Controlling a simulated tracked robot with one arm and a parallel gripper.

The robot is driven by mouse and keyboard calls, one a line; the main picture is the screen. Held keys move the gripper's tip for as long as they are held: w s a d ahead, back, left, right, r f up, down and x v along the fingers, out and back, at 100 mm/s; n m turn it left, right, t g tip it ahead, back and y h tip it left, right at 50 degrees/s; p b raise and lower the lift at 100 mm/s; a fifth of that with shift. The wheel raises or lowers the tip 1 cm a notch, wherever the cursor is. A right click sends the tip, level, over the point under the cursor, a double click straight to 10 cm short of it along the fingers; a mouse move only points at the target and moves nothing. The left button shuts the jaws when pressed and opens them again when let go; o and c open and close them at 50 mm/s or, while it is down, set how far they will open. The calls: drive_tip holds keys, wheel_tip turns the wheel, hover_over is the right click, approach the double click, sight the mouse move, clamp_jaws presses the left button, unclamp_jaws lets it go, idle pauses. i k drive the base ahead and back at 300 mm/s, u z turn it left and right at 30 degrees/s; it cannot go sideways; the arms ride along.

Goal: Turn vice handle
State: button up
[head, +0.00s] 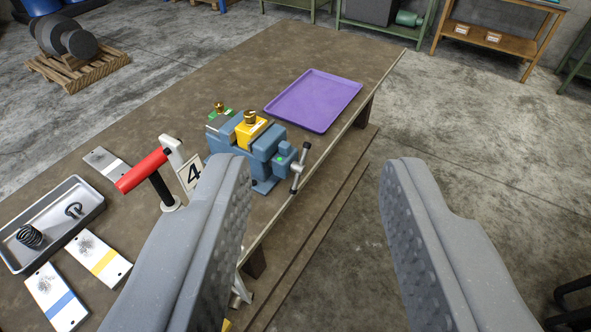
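A blue-grey vice (262,155) stands on the brown workbench near its right edge. Its handle (300,168) is a grey bar with dark ends, standing nearly upright on the vice's right side. A yellow block and a green block with brass-coloured knobs sit on top of the vice. My gripper (325,165) is open and empty, its two grey padded fingers spread wide. The handle shows between the fingers in the picture, nearer the left one, and looks farther away than the fingertips. The left finger hides part of the bench in front of the vice.
The workbench (180,95) has a purple tray (315,100) behind the vice. A grey tray (50,222) holds a spring.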

sight(299, 168)
drive_tip(key=u, duration=0.05)
drive_tip(key=i, duration=1)
drive_tip(key=k, duration=0.6)
drive_tip(key=z, duration=0.05)
